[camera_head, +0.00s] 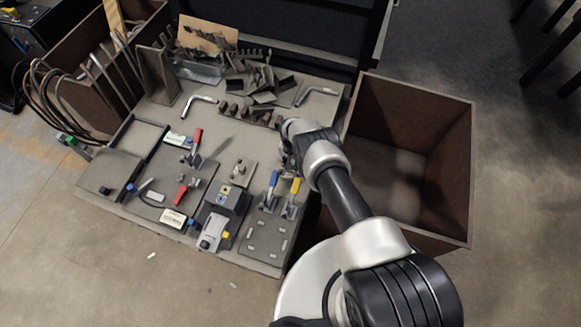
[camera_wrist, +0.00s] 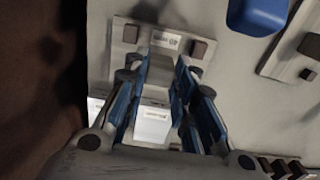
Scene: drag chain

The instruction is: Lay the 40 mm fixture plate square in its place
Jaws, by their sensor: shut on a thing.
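In the wrist view, my gripper (camera_wrist: 160,75) has its blue-padded fingers closed around a grey block-like part (camera_wrist: 157,78). Just beyond the fingertips is a pale grey plate (camera_wrist: 122,52) with a small printed label and two dark square blocks. I cannot tell whether the held part belongs to this plate, or whether the plate touches the bench. In the head view, my gripper (camera_head: 287,160) is over the bench's right side, mostly hidden by my wrist. The held part is hidden there.
The grey bench (camera_head: 232,150) carries a row of dark blocks (camera_head: 250,115) and clamps with blue (camera_head: 273,179) and yellow (camera_head: 296,185) handles near my gripper. Another small plate (camera_head: 243,173) lies left of it. An open brown bin (camera_head: 455,170) stands against the bench's right side.

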